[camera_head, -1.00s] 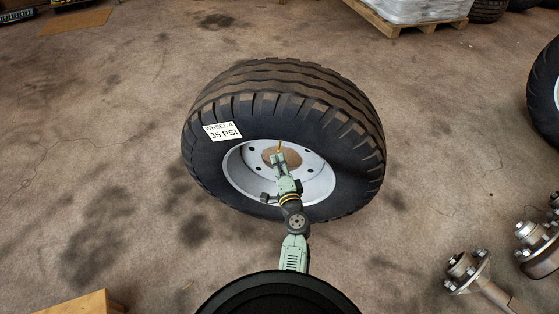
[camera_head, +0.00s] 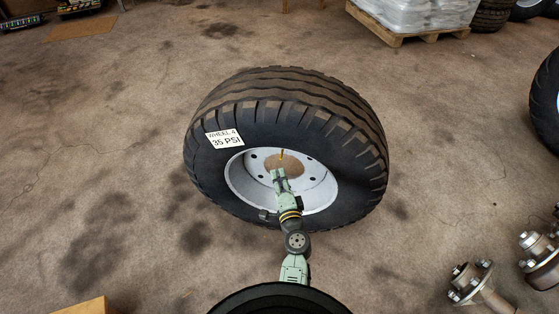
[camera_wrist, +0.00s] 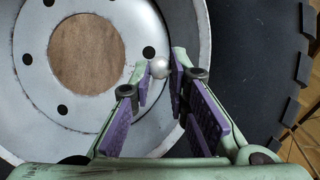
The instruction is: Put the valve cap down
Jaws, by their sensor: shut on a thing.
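The valve cap (camera_wrist: 159,68) shows in the wrist view as a small, pale, shiny rounded piece between my fingertips. My gripper (camera_wrist: 160,79) is shut on it, with purple pads on both fingers. In the head view my gripper (camera_head: 278,170) is in front of the pale rim (camera_head: 240,178) of the wheel; the cap is too small to make out there. A thin yellow piece (camera_head: 281,154) shows just above the gripper tip. The wheel has a black tyre (camera_head: 290,105) and a white label (camera_head: 225,138) reading "WHEEL 4 35 PSI".
Metal axle hubs (camera_head: 470,282) lie at the lower right. Another tyre (camera_head: 546,100) stands at the right edge. A pallet with wrapped sacks (camera_head: 410,35) is at the back right. A wooden corner (camera_head: 85,307) shows at lower left. The floor left of the wheel is clear.

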